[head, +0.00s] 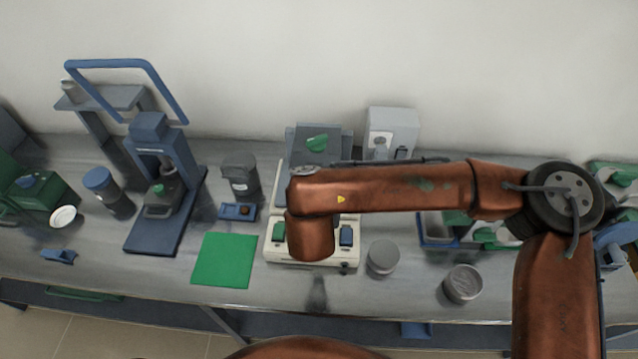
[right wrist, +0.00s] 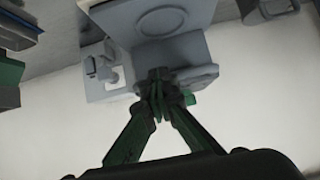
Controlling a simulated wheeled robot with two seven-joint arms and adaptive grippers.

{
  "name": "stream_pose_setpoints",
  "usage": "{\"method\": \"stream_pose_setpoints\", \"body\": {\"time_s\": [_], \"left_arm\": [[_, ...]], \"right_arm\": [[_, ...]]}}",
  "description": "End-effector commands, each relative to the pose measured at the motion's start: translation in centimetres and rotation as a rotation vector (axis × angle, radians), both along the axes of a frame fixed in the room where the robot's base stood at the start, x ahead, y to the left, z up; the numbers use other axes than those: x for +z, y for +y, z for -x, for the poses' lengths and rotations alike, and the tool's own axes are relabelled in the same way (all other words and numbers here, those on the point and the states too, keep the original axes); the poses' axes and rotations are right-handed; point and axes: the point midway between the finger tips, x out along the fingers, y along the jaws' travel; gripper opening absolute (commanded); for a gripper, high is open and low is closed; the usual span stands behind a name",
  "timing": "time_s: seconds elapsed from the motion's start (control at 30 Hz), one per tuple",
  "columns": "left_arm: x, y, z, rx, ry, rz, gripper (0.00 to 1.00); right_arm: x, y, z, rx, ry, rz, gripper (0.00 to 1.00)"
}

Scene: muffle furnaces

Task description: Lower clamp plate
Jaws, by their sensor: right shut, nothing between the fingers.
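A white-based device (head: 312,253) stands mid-bench, with a green button (head: 279,232) and a blue button (head: 346,235) on its front. Behind it rises a grey plate (head: 302,135) with a green knob (head: 317,143), which I take for the clamp plate. My right arm reaches left across the device and hides much of it; the gripper is hidden in the head view. In the right wrist view my right gripper (right wrist: 165,88) is shut and empty, its tips close in front of a grey plate (right wrist: 165,52). Contact cannot be told. My left gripper is not in view.
A blue-framed press (head: 160,160) stands at left. A dark jar (head: 240,176), a small blue tray (head: 237,211) and a green mat (head: 223,260) lie between it and the device. Grey round containers (head: 383,258) stand at right. A grey box (head: 391,130) stands behind.

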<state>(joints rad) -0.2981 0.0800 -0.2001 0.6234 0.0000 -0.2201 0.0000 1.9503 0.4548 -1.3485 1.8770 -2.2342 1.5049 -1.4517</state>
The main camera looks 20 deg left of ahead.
Motion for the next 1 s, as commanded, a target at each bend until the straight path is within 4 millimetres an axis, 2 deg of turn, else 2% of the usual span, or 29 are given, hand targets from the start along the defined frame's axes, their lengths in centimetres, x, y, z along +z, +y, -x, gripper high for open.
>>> {"method": "stream_pose_setpoints", "body": {"time_s": [0.03, 0.17, 0.43, 0.57, 0.73, 0.8, 1.0], "left_arm": [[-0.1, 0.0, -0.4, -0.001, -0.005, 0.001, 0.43], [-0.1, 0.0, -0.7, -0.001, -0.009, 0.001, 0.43], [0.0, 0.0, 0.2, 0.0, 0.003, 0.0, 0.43], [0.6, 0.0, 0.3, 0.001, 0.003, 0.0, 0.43], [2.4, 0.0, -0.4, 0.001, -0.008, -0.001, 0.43], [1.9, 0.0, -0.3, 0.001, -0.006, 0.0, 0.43], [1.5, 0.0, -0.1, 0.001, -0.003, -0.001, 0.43]], "right_arm": [[-1.1, -0.3, 0.0, -0.004, 0.015, 0.01, 0.0], [-1.2, -0.3, 0.0, -0.005, 0.017, 0.011, 0.0], [-1.0, -0.4, 0.1, -0.005, 0.018, 0.011, 0.0], [0.4, -0.4, 0.3, -0.005, 0.013, 0.01, 0.0], [4.4, -0.5, 1.0, -0.003, 0.0, 0.002, 0.0], [2.8, -0.7, 2.5, 0.004, 0.004, 0.008, 0.0], [0.5, -1.4, 6.2, 0.005, 0.002, 0.006, 0.0]]}}
